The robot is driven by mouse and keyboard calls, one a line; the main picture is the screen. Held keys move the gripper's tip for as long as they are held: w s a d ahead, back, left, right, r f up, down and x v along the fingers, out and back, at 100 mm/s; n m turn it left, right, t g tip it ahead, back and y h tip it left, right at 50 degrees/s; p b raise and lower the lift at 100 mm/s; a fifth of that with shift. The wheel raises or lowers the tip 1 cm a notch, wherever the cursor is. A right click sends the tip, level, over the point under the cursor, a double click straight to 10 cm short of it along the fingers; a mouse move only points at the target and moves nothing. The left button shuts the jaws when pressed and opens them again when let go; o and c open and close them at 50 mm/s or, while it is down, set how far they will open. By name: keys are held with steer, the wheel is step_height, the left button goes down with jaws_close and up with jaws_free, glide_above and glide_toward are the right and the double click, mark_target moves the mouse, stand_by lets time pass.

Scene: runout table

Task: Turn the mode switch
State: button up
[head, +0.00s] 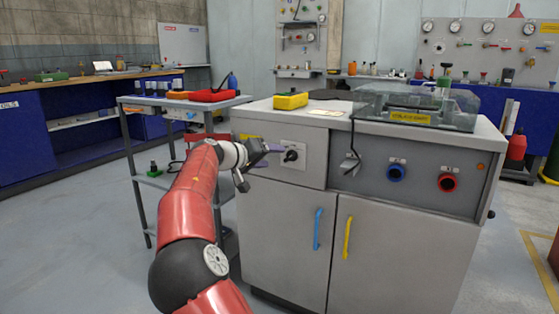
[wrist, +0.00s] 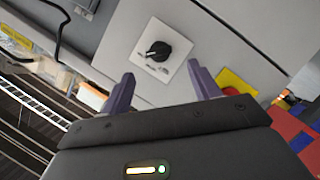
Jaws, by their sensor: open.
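The mode switch is a black rotary knob (head: 291,155) on a pale square plate (head: 293,147) on the front of the grey cabinet. In the wrist view the black knob (wrist: 158,49) sits in the upper middle on its white plate (wrist: 157,53), with small markings beside it. My gripper (head: 278,150) reaches the cabinet front from the left in the head view, close to the knob. In the wrist view its two purple fingers (wrist: 162,88) are spread apart and empty. The knob lies ahead of and between them, with no visible contact.
A grey cart (head: 150,180) stands left.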

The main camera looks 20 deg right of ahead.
mark_target(287, 158)
steer(key=x, duration=0.7)
steer(key=shift+d+f+p, duration=0.1)
steer(key=shift+d+p, duration=0.05)
steer(key=shift+p, duration=0.2)
steer(key=shift+c, duration=0.3)
steer(key=c, duration=0.9)
